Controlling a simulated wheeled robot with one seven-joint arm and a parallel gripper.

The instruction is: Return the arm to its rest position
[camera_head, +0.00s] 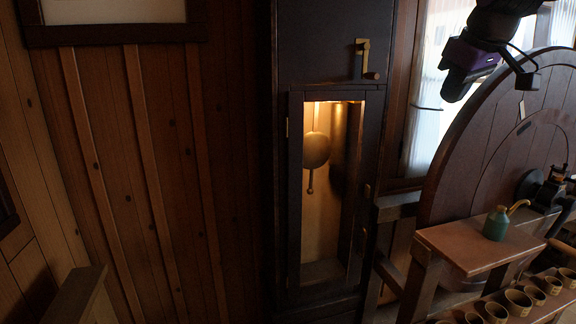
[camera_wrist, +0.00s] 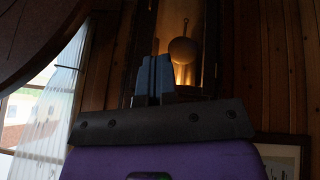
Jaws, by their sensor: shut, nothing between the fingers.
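My gripper (camera_wrist: 155,66) shows in the wrist view with its two fingers together and nothing between them. Behind the fingertips in that view is the lit clock case with its round pendulum (camera_wrist: 184,50). In the head view my arm (camera_head: 472,52), dark with a purple part, reaches in from the top right corner, in front of the window and the big wheel. It is held high, clear of the bench below. The fingers are too dark to make out there.
The tall dark clock case (camera_head: 284,200) stands in the middle against plank walls. The large wooden wheel (camera_head: 470,150) fills the right. A small bench (camera_head: 455,245) bears a green oil can (camera_head: 497,224). Several small cups (camera_head: 519,302) stand below it at the lower right.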

